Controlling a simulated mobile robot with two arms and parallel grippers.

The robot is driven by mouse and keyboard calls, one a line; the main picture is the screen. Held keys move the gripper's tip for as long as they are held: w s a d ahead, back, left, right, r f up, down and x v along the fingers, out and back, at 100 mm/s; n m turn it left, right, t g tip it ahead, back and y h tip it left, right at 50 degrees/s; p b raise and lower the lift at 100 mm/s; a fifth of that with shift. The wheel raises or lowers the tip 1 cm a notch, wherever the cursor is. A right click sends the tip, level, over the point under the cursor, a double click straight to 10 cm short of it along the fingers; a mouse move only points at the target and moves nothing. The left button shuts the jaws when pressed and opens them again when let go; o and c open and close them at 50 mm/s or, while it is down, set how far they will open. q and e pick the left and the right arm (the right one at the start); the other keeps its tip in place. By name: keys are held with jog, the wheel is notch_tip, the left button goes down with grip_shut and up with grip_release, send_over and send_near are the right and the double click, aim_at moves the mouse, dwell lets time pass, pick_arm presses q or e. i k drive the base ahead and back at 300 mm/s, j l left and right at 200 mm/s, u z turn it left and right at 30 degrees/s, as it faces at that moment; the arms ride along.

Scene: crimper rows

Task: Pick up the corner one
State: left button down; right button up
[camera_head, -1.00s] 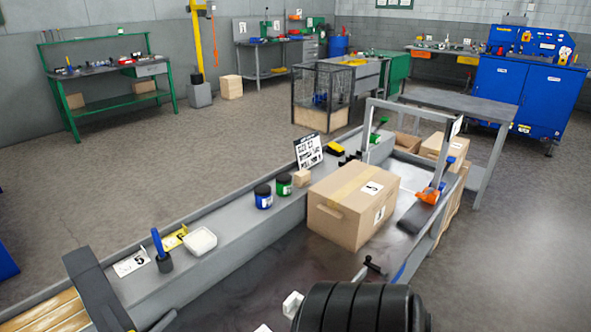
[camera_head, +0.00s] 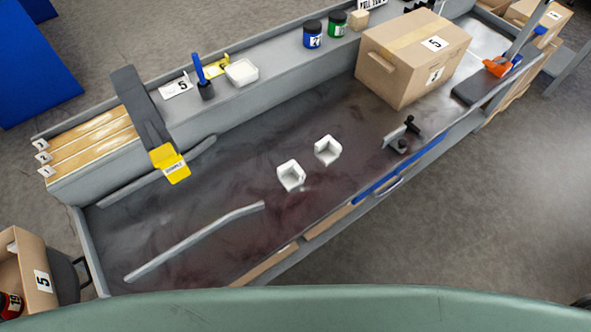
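Two white corner-shaped pieces lie on the dark worktop in the middle of the view. The nearer white piece (camera_head: 291,176) is to the left, and the farther white piece (camera_head: 327,151) is a little up and to the right. They are close together but apart. Each looks like a small open corner with upright walls. I cannot tell from the view which one the task means. Neither of my grippers is in view.
A closed cardboard box (camera_head: 412,60) stands at the worktop's right, near a small black-handled clamp (camera_head: 402,135). A bent grey bar (camera_head: 195,243) lies front left. Worktop around the white pieces is clear.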

aim_at(290, 175)
jog(key=u, duration=2.55)
jog(key=k+z, duration=0.2)
jog(key=z, duration=0.3)
jog(key=k+l+z, duration=0.2)
jog(key=z, duration=0.25)
jog(key=k+l+z, duration=0.15)
jog(key=z, duration=0.35)
jog(key=l, duration=0.1)
